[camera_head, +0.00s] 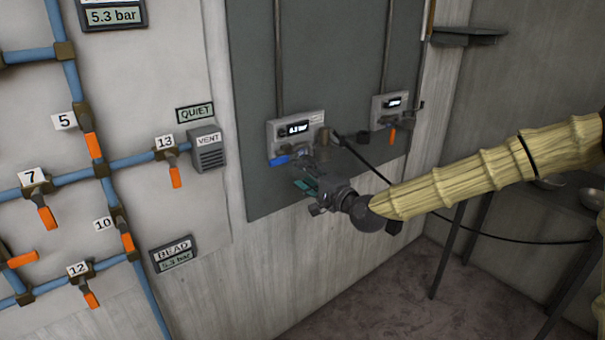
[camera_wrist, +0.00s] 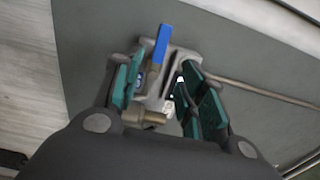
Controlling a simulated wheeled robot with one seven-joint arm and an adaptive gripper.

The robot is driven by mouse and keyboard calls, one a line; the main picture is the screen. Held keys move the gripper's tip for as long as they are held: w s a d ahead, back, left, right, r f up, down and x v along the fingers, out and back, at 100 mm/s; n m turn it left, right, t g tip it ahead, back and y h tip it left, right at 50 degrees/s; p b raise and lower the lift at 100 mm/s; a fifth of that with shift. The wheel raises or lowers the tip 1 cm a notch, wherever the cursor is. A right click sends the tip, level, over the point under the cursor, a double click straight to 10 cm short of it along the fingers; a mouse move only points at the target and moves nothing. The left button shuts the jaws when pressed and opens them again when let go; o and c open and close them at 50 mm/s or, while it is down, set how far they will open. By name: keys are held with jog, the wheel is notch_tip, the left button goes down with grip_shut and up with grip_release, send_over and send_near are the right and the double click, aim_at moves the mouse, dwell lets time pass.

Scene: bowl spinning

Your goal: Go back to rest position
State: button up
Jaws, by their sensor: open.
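My gripper (camera_head: 306,186) is at the end of my outstretched arm, in front of the grey wall panel. It is open, with teal pads; in the wrist view (camera_wrist: 162,72) the fingers stand apart on either side of a blue-handled valve. The blue handle (camera_wrist: 161,45) points up between the fingertips there, with a brass fitting (camera_wrist: 145,117) below it. In the head view the blue handle (camera_head: 279,160) sits under the left gauge unit (camera_head: 296,130), just above and left of my gripper. Whether a finger touches the valve I cannot tell.
A second gauge unit (camera_head: 390,107) with an orange handle is to the right. Blue pipes (camera_head: 140,162) with several orange-handled valves cover the left wall. A black hose (camera_head: 470,235) runs behind my arm. A table with metal bowls (camera_head: 549,184) stands at right. Open floor (camera_head: 390,295) lies below.

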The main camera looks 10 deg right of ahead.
jog(key=s+a+f+n+g+h, duration=0.1)
jog(key=s+a+f+n+g, duration=0.15)
jog(key=s+f, duration=0.7)
jog(key=s+a+f+n+g+h, duration=0.15)
jog(key=s+f+g, duration=0.3)
jog(key=f, duration=0.95)
jog(key=s+a+f+n+g, duration=0.25)
jog(key=s+f, duration=0.55)
jog(key=f, duration=0.4)
jog(key=s+d+f+n+g+h, duration=0.1)
jog(key=s+d+f+n+g, duration=0.1)
jog(key=s, duration=0.8)
jog(key=s+d+f+n+g+h, duration=0.2)
jog(key=s+d+f, duration=0.2)
jog(key=s, duration=0.6)
jog(key=s+d+f+n+g+h, duration=0.2)
jog(key=s+d+f+g, duration=0.1)
jog(key=s+f, duration=0.4)
jog(key=s, duration=0.3)
jog(key=shift+d, duration=0.2)
jog(key=shift+c, duration=0.6)
jog(key=shift+s+d, duration=0.1)
